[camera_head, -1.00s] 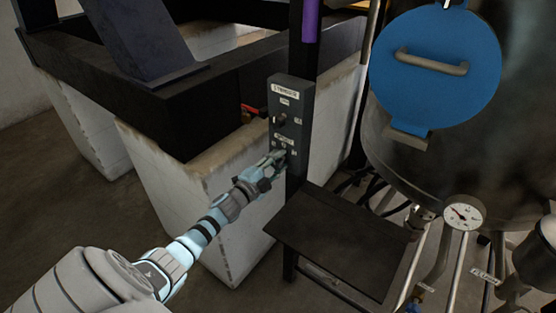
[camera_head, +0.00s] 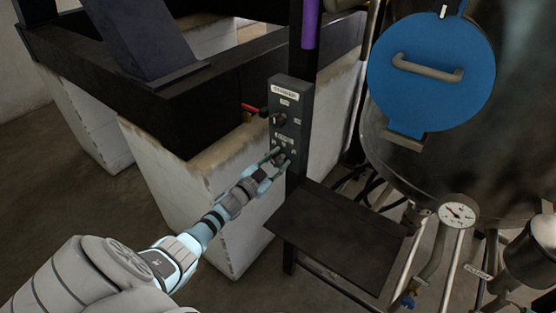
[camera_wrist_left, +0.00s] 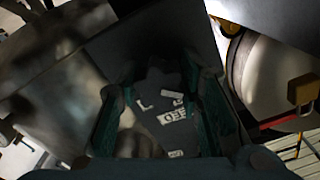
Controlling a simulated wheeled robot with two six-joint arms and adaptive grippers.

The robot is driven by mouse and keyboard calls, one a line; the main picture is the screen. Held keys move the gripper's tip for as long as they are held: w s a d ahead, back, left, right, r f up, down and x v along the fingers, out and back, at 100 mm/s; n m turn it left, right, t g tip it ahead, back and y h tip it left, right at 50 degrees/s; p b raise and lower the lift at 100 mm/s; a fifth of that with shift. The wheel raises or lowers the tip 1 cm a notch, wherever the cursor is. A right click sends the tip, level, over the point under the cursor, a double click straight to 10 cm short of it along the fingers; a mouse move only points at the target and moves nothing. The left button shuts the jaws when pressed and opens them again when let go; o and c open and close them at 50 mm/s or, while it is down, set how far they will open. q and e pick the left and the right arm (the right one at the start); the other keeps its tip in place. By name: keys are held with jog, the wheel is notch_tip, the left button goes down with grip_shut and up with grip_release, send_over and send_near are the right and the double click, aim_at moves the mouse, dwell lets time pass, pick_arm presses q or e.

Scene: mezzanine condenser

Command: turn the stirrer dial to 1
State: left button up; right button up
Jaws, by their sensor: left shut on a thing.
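The grey stirrer control box (camera_head: 302,103) is mounted on a dark post in the middle of the head view. It has a label at the top, an upper black switch knob (camera_head: 279,119) and a lower dial (camera_head: 280,158). My left gripper (camera_head: 277,157) is at the box's lower part, shut on the dial, with a finger on either side. The fingers hide most of the dial, so its pointer and setting cannot be read. In the left wrist view my gripper (camera_wrist_left: 160,115) frames the dark box face (camera_wrist_left: 185,100) with white printed labels. My right gripper is not in view.
A dark shelf (camera_head: 340,238) juts out below the box. A steel tank with a blue round hatch (camera_head: 430,75) and a dial gauge (camera_head: 457,212) stands to the right. A black frame on white blocks (camera_head: 180,165) is behind and left. A red handle (camera_head: 254,109) is beside the box.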

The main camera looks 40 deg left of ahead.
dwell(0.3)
pick_arm(q)
jog(key=o, duration=1.2)
jog(key=s, duration=1.2)
jog(key=shift+d, duration=0.15)
jog(key=shift+w, duration=0.1)
jog(key=shift+f+n, duration=0.1)
jog(key=shift+n, duration=0.2)
